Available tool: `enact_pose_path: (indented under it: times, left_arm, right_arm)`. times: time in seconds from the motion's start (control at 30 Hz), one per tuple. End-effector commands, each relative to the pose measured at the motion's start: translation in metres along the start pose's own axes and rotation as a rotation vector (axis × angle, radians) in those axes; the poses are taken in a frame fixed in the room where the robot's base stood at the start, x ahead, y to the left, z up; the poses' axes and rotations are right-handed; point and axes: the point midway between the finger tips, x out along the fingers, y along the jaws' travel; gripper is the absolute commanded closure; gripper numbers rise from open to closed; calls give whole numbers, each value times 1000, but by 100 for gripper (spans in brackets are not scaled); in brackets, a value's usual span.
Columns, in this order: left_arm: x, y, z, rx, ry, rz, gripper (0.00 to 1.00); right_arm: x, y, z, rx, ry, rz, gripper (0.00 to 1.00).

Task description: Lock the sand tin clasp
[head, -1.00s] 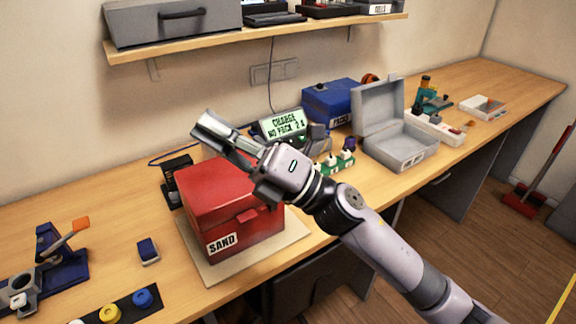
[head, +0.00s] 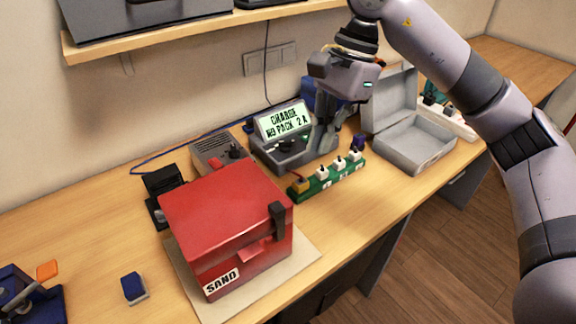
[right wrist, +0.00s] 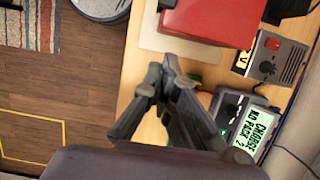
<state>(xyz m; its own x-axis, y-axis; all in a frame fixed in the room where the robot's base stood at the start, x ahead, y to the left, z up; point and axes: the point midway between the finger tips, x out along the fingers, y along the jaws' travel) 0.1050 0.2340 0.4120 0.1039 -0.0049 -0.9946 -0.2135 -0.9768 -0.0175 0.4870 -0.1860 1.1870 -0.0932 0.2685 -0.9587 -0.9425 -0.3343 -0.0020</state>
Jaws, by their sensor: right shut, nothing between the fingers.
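The red sand tin (head: 215,220) stands on a pale board (head: 305,262) at the bench's front, its lid down and a SAND label on its front. A dark upright strap-like piece (head: 277,220) sits at the front right edge of its lid, and a red tab (head: 255,249) juts from its front; I cannot tell whether the clasp is locked. My right gripper (head: 322,150) points down, shut and empty, behind and to the right of the tin, apart from it. In the right wrist view the gripper (right wrist: 163,80) shows below the tin (right wrist: 212,18). My left gripper is out of view.
A charger with a lit display (head: 283,122) stands just left of my right gripper. A green strip with several plugs (head: 325,178) lies close in front of it. An open grey case (head: 405,140) stands to the right. A shelf (head: 170,38) overhangs the back.

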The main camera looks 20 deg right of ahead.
Motion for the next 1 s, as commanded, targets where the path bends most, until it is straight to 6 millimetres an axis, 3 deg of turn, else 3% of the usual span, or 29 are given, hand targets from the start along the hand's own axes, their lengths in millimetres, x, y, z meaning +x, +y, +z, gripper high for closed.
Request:
enact_pose_path:
  times: [0.17,0.4,0.53,0.67,0.87,1.0]
  left_arm:
    - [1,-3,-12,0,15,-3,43]
    - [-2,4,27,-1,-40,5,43]
    - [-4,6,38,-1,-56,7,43]
    - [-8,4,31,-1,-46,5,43]
    - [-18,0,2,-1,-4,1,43]
    - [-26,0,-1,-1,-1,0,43]
  right_arm:
    - [-8,4,-10,4,44,10,100]
    - [-7,4,-10,4,42,10,100]
    - [-2,4,-10,5,41,11,100]
    - [15,5,-10,5,41,14,100]
    - [56,5,-11,5,40,15,100]
    - [85,6,-12,6,40,15,100]
